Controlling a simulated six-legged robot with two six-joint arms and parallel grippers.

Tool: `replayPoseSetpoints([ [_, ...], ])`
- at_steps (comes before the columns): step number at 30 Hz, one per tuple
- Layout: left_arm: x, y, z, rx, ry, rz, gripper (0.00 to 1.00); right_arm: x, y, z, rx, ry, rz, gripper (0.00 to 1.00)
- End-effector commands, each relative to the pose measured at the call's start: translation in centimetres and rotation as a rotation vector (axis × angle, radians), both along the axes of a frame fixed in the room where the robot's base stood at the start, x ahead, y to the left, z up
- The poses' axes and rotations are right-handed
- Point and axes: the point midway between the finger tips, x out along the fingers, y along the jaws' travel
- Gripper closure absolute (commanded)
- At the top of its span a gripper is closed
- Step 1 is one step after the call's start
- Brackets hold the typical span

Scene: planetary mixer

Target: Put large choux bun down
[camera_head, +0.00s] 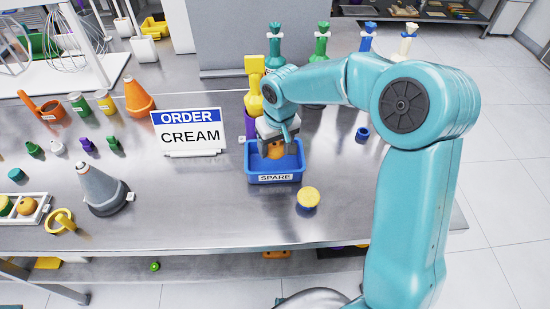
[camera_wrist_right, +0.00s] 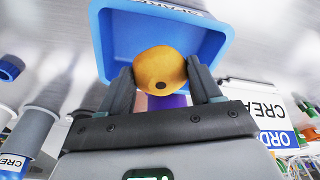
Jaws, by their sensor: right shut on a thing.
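The large choux bun (camera_wrist_right: 160,72) is round and golden brown with a dark spot. It sits between the two fingers of my right gripper (camera_wrist_right: 163,84), which is shut on it. In the head view the bun (camera_head: 277,150) shows below my right gripper (camera_head: 277,140), over the blue bin labelled SPARE (camera_head: 274,179). I cannot tell whether the bun touches the bin floor. My left gripper is not in view.
An ORDER CREAM sign (camera_head: 190,132) stands left of the bin. A yellow-topped round item (camera_head: 308,198) sits right of its front. Several coloured bottles stand behind. The front middle table is clear.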

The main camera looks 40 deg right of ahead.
Motion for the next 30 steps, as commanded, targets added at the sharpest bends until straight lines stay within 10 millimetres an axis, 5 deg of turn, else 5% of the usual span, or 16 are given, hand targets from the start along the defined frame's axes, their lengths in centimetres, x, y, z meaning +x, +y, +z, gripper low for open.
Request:
replayPoseSetpoints([
  [13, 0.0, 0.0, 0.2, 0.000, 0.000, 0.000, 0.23, 0.2, -0.1, -5.9, -0.001, 0.001, -0.001, 0.64],
  [27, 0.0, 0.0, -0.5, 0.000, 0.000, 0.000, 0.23, 0.3, -0.1, -6.9, -0.001, -0.001, -0.001, 0.64],
  [28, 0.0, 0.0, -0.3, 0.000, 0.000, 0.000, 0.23, 0.3, -0.1, -6.7, -0.001, -0.001, -0.001, 0.27],
  [30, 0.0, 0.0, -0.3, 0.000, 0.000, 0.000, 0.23, 0.3, -0.1, -6.6, -0.001, -0.001, -0.001, 0.11],
])
